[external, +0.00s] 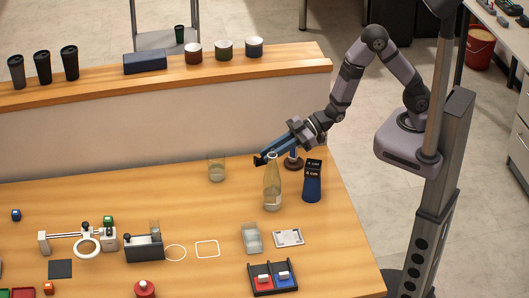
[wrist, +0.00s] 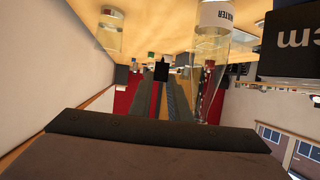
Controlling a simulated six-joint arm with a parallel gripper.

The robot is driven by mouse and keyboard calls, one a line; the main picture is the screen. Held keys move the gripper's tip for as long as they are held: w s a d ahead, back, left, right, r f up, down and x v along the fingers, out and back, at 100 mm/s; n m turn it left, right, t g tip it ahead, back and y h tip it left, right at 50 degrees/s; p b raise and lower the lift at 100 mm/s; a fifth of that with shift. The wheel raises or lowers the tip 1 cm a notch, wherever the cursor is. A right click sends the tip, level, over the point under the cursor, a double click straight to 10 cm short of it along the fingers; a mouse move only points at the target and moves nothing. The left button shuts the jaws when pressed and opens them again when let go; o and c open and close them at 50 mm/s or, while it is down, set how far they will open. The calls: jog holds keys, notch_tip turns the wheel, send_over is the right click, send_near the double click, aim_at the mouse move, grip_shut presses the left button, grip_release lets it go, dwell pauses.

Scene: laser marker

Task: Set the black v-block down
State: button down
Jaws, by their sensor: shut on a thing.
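My gripper (external: 269,156) reaches in from the right, above the back part of the table, behind the glass bottle. It is shut on a small black block (external: 259,161), which I take to be the black v-block. The block also shows dark at the fingertips in the wrist view (wrist: 161,73). It is held above the tabletop, with no contact visible. Its groove is too small to make out.
The glass bottle (external: 272,188) and a dark blue stand (external: 312,184) are close to my gripper. A clear tumbler (external: 216,168) stands left. The left middle tabletop is mostly clear.

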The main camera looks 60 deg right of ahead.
jog(key=w+a+r+n+g+y+b, duration=0.1)
jog(key=w+a+r+n+g+b, duration=0.2)
jog(key=a, duration=0.5)
jog(key=w+a+r+n+g+y+b, duration=0.1)
jog(key=a+r+n+g+b, duration=0.35)
jog(key=a, duration=0.45)
jog(key=shift+w+a+f+n+g+h+b, duration=0.25)
jog(key=shift+f+n+g, duration=0.45)
jog(key=shift+f, duration=2.05)
jog(key=shift+w+d+f+n+g+y+b, duration=0.1)
jog(key=shift+f+n+g+b, duration=0.55)
jog(key=shift+f, duration=2.1)
jog(key=shift+w+a+f+n+g+h+b, duration=0.15)
jog(key=shift+f+n+g, duration=0.55)
jog(key=shift+f, duration=2.05)
jog(key=shift+d+m+g, duration=0.1)
jog(key=shift+m+g, duration=0.2)
jog(key=shift+f, duration=0.45)
